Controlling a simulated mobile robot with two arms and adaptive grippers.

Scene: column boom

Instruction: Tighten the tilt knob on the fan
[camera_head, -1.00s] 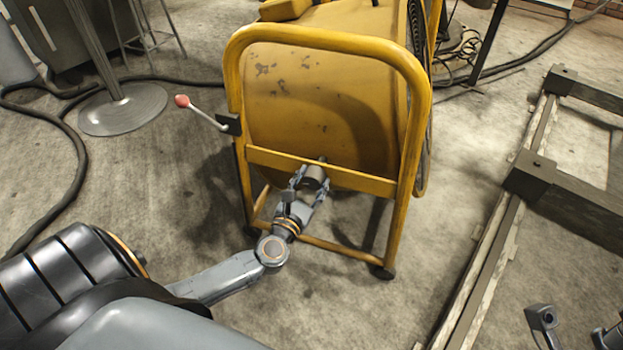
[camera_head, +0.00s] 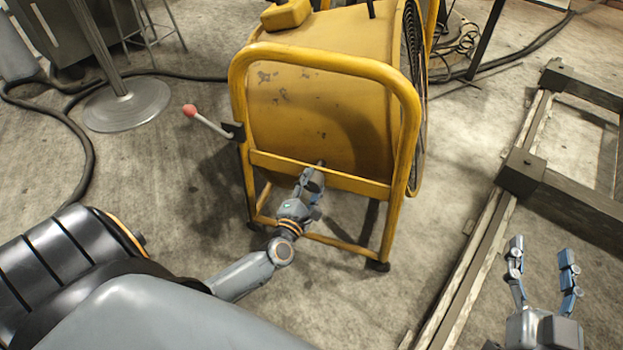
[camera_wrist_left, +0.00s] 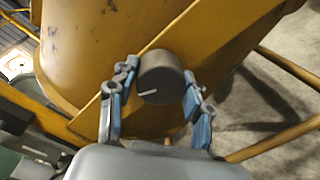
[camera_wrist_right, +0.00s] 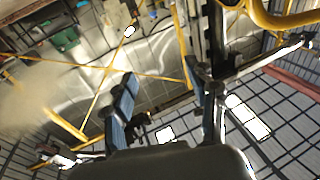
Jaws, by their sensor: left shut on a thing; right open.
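The yellow fan (camera_head: 335,56) stands on the floor in its tubular frame. The tilt knob (camera_wrist_left: 160,80), a grey cylinder with a white line on its face, sits at the frame's crossbar in the left wrist view. In the head view it is mostly hidden by my left gripper (camera_head: 314,180). That gripper is shut on the knob, with one finger on each side of it (camera_wrist_left: 160,95). The white line lies tilted, rising slightly to the right. My right gripper (camera_head: 543,268) is open and empty at the lower right, well away from the fan.
A lever with a red ball (camera_head: 190,111) sticks out from the left of the fan frame. A round metal stand base (camera_head: 125,108) and black cable lie to the left. A metal frame (camera_head: 522,172) lies along the right. Bare concrete lies between the fan and that frame.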

